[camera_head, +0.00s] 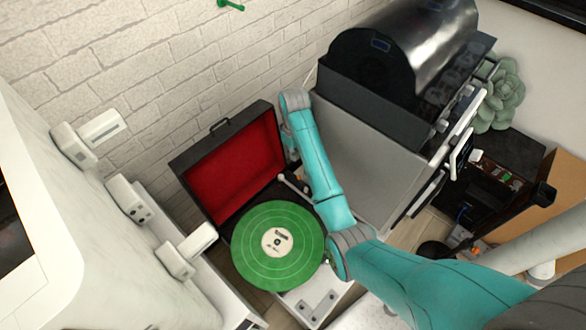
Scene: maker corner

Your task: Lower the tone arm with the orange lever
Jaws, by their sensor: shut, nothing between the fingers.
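A record player in an open black case with a red-lined lid (232,168) stands by the brick wall. A green record (255,262) with a pale label lies on its platter. A thin pale tone arm (293,187) shows in part at the record's upper right, beside my forearm. I cannot make out the orange lever; my arm covers that side of the player. My gripper (299,180) is shut and empty, a small dark shape mostly hidden behind my forearm near the tone arm. I cannot tell whether it touches anything.
A large grey and black machine (362,145) stands close to the right of the player. White units (128,198) stand at the left. A green plant (500,92) and a dark desk with small items (492,190) are at the right.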

